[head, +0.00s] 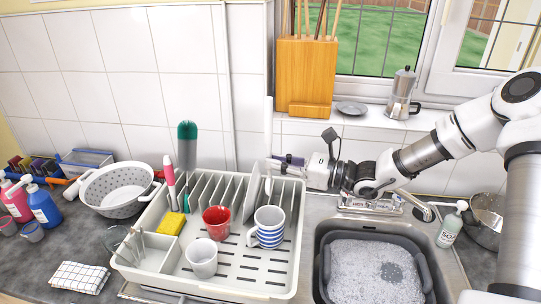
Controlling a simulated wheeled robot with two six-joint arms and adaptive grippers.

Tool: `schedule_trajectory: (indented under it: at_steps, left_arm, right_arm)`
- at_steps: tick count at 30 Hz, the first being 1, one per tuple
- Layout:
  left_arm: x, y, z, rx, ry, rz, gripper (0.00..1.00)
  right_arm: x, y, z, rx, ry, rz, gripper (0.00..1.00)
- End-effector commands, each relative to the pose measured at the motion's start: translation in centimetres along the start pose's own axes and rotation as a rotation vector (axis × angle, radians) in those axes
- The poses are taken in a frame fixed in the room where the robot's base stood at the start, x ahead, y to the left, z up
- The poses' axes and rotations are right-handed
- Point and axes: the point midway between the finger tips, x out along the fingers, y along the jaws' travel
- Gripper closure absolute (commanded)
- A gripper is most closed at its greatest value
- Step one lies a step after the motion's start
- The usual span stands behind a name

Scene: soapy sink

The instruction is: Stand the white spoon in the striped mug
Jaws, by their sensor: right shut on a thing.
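The white spoon (268,125) is upright, and its long pale shape stands out against the tiles. My right gripper (274,162), reaching in from the right, is shut on it. The spoon's lower end is near the plate in the rack and hard to tell apart from it. The striped mug (268,236), white with blue bands, stands upright in the dish rack (245,283) at its right side. The spoon and gripper show above and behind the mug in the picture. My left gripper is not in view.
A red mug (217,222) and a white cup (202,258) stand left of the striped mug. A white plate (253,190) stands in the slots behind. A yellow sponge (171,223) lies at the rack's left. The soapy sink (370,272) and soap bottle (450,225) are right.

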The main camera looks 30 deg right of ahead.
Motion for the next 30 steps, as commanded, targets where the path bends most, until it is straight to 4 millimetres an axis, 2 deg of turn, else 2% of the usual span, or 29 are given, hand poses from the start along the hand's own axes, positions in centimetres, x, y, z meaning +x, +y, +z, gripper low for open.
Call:
schedule_trajectory:
  at_steps: [18,30]
  left_arm:
    - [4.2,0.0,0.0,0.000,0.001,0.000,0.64]
    - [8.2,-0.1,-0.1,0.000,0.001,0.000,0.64]
  right_arm:
    - [-0.1,0.0,-6.0,0.001,0.003,0.000,1.00]
    - [-0.1,0.0,-9.9,0.000,0.002,0.000,1.00]
